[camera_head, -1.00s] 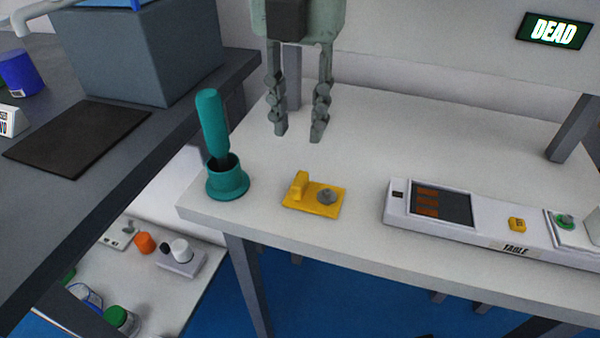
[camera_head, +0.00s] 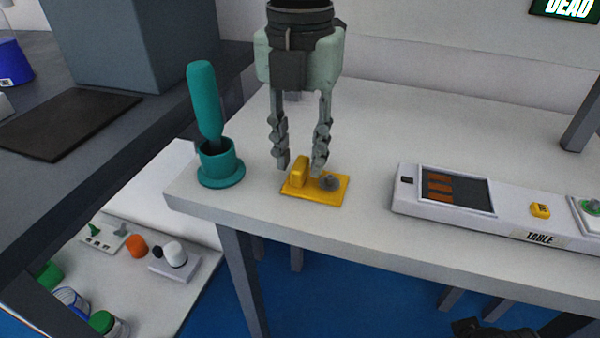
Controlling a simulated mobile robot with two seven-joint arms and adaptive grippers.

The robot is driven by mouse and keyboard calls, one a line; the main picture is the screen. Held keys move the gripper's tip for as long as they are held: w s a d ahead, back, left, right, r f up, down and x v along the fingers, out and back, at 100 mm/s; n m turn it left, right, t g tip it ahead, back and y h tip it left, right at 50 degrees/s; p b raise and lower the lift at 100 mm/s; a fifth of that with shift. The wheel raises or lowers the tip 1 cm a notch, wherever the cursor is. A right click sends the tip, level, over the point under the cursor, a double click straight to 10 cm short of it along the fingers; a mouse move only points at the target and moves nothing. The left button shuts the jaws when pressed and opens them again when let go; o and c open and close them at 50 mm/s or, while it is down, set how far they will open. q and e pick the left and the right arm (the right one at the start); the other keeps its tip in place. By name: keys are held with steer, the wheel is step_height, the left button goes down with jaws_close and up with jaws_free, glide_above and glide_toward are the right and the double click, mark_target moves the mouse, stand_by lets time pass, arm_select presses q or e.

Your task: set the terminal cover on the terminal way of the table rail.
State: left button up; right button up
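A yellow block (camera_head: 300,172), which looks like the terminal cover, stands on the left part of a yellow plate (camera_head: 330,195) near the table's front edge. A grey round knob sits on the plate's right part. My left gripper (camera_head: 301,168) points down with its fingers apart, one on each side of the block's upper part; I cannot tell whether they touch it. The white table rail (camera_head: 510,226), labelled TABLE, lies to the right. Its dark recess (camera_head: 470,193) holds orange bars at the left; which part is the terminal way is unclear. A dark shape at the bottom right edge may be my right gripper (camera_head: 482,328).
A teal holder (camera_head: 221,170) with a teal-handled tool (camera_head: 205,100) stands left of the plate. A small yellow piece (camera_head: 540,210) sits on the rail. The white table top (camera_head: 400,135) is clear behind the plate and rail. A dark sign is at upper right.

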mark_target(300, 162)
arm_select(q)
steer(key=shift+f, duration=0.15)
arm_select(e)
steer(key=shift+s+r, duration=0.15)
steer(key=shift+r, duration=0.25)
arm_select(q)
steer(key=c, duration=0.3)
jaws_close()
steer(key=shift+r, duration=0.35)
step_height(300, 162, up, 6)
steer(key=p, duration=0.3)
steer(key=shift+r, duration=0.25)
steer(key=shift+f, duration=0.1)
arm_select(e)
step_height(300, 162, up, 3)
steer(key=shift+r, duration=0.1)
